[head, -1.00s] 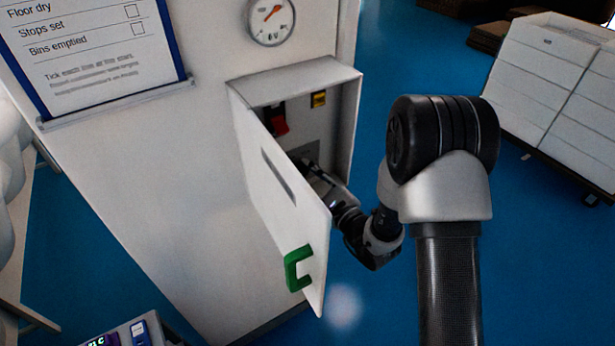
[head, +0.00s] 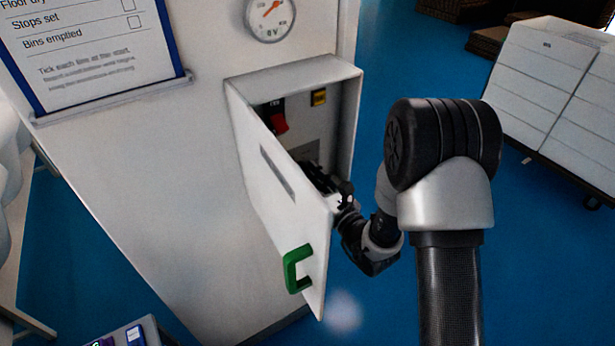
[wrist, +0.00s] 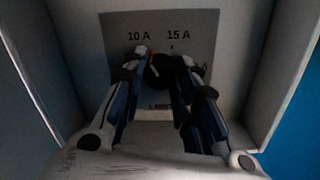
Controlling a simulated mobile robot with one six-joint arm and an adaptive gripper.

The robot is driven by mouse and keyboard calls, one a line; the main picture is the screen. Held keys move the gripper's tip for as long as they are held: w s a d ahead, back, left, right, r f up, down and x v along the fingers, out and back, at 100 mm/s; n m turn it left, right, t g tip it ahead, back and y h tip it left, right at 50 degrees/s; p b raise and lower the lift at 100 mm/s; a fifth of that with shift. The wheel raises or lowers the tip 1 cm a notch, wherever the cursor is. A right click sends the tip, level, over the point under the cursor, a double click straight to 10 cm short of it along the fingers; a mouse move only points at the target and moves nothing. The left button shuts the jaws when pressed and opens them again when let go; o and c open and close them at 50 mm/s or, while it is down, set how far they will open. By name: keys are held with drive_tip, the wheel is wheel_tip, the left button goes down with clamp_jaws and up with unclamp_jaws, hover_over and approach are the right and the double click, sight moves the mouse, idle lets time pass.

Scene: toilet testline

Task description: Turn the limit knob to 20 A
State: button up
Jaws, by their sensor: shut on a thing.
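The limit knob (wrist: 159,72) is black and sits on a grey plate (wrist: 118,24) inside the open box. My gripper (wrist: 162,66) is shut on the knob, with one finger on each side. A small red mark shows at the knob's upper left, on the side of the "10 A" label. "15 A" is printed above and to the right. A third label at the right is mostly hidden by a finger, and the "LIMIT" lettering below is partly hidden. In the head view the box door hides the knob and much of my gripper (head: 322,182).
The box door (head: 275,205) stands open with a green handle (head: 296,269), close to my wrist. A red switch (head: 279,123) and a yellow part (head: 319,97) are higher in the box. The box walls (wrist: 232,50) flank my gripper closely. A round gauge (head: 270,16) is above.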

drive_tip(key=m, duration=0.5)
drive_tip(key=shift+m+h, duration=0.3)
drive_tip(key=shift+m, duration=0.1)
drive_tip(key=m+p, duration=0.1)
drive_tip(key=m, duration=0.2)
drive_tip(key=m+p, duration=0.1)
drive_tip(key=m, duration=0.2)
drive_tip(key=shift+m+t+h, duration=0.3)
drive_tip(key=shift+m+t, duration=0.1)
drive_tip(key=m+p, duration=0.1)
drive_tip(key=m, duration=0.5)
drive_tip(key=shift+p, duration=0.35)
drive_tip(key=m+p, duration=0.1)
drive_tip(key=m, duration=0.5)
drive_tip(key=shift+h+p, duration=0.3)
drive_tip(key=shift+a, duration=0.1)
drive_tip(key=o, duration=1.1)
drive_tip(key=shift+c, duration=0.2)
